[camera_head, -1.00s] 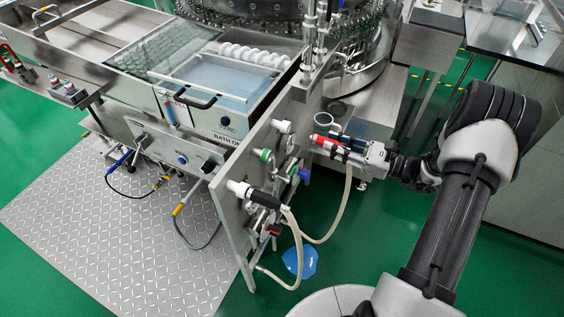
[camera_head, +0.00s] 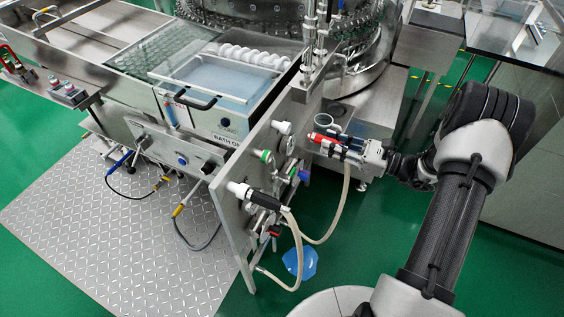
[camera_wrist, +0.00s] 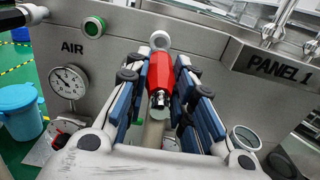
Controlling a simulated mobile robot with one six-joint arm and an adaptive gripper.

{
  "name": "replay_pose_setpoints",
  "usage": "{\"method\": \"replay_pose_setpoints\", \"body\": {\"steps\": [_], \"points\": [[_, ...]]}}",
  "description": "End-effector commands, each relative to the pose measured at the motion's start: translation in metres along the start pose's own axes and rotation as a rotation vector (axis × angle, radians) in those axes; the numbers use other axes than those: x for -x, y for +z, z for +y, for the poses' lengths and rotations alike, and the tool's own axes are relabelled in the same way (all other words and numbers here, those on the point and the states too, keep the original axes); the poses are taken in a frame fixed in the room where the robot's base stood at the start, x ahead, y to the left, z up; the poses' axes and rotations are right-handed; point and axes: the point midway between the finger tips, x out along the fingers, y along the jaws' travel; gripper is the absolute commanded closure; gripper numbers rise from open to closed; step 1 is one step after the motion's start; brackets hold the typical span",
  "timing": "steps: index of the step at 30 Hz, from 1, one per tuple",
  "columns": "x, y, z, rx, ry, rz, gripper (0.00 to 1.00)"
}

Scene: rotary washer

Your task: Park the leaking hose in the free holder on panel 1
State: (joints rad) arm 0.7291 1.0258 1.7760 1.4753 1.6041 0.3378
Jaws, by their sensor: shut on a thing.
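My gripper (camera_head: 330,143) is shut on a red hose end (camera_wrist: 160,75), which sits between the blue finger pads in the wrist view. The red end (camera_head: 321,138) points left toward panel 1 (camera_head: 233,215) in the head view, with a gap to the panel face. A pale hose (camera_head: 345,190) hangs from my gripper and curves down to the panel's lower part. A white round holder (camera_wrist: 160,40) shows just beyond the red tip in the wrist view. A white fitting (camera_head: 283,127) sticks out near the panel's top. I cannot tell whether anything touches the holder.
A green-ringed fitting (camera_head: 264,155) and a hose with a white and black nozzle (camera_head: 262,197) sit on the panel. A gauge (camera_wrist: 68,82) is under the AIR label. A blue puddle (camera_head: 300,262) lies on the green floor. A bath (camera_head: 215,85) stands behind the panel.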

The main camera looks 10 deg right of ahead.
Motion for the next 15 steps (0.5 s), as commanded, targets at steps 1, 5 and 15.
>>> {"method": "replay_pose_setpoints", "body": {"steps": [1, 5, 15], "points": [[-0.003, 0.000, 0.000, 0.000, 0.001, 0.000, 1.00], [-0.008, 0.000, 0.000, 0.000, 0.000, -0.001, 1.00], [-0.022, 0.000, 0.000, -0.001, 0.001, -0.001, 1.00]]}}
